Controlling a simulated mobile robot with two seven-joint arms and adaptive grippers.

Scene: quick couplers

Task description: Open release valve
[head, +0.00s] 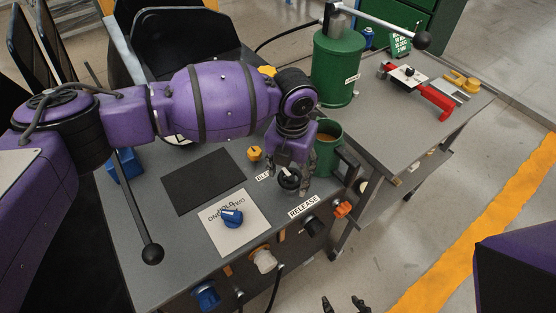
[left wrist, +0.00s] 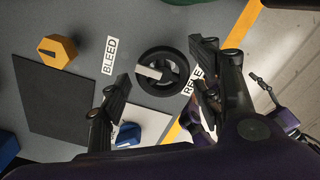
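The release valve is a black round handwheel with a pale bar across it (head: 289,179), by the RELEASE label (head: 303,206) on the grey bench. It also shows in the left wrist view (left wrist: 173,56). My left gripper (head: 292,172) is above the valve, pointing down. In the left wrist view my left gripper (left wrist: 160,88) is open, one finger on either side of the wheel in the picture; I cannot tell whether they touch it. My right gripper (head: 345,303) shows only its parted fingertips at the head view's bottom edge, away from the bench and empty.
A yellow knob (head: 255,154) by the BLEED label and a blue knob (head: 232,218) on a white plate are close by. A green cup (head: 328,150) stands just right of the left gripper. A black-ball lever (head: 152,254) and front-edge couplers (head: 263,261) stick out.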

